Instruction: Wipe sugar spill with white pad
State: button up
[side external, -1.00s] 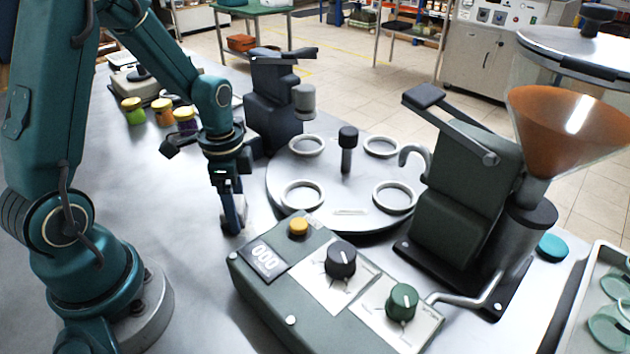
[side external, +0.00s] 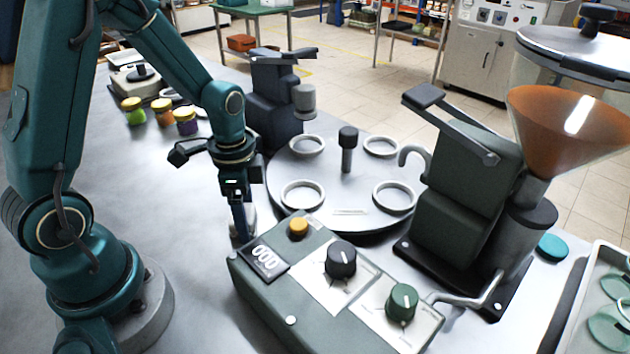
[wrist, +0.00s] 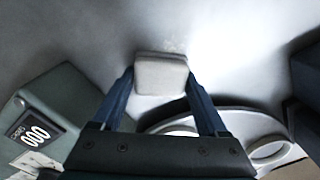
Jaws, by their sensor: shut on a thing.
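The white pad (wrist: 160,75) is a pale rounded block, held between the two blue fingers of my gripper (wrist: 158,90) in the wrist view. In the side external view my gripper (side external: 242,228) points down at the metal table, between the control box and the turntable. There the fingers mostly hide the pad, and I cannot tell if it touches the table. Faint pale specks, perhaps the sugar spill (wrist: 172,46), show just beyond the pad in the wrist view. No clear spill shows in the side external view.
The control box (side external: 330,285) stands close to the right of my gripper. The turntable (side external: 345,170) with pale rings lies just behind it. Lidded jars (side external: 186,122) stand farther back on the left. The metal table (side external: 130,200) is bare left of my gripper.

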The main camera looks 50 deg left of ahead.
jog(key=a, duration=0.5)
notch_tip(320, 180, up, 3)
jog(key=shift+w+f, duration=0.1)
jog(key=shift+f, duration=0.1)
jog(key=shift+d+r, duration=0.1)
jog(key=shift+r, duration=2.75)
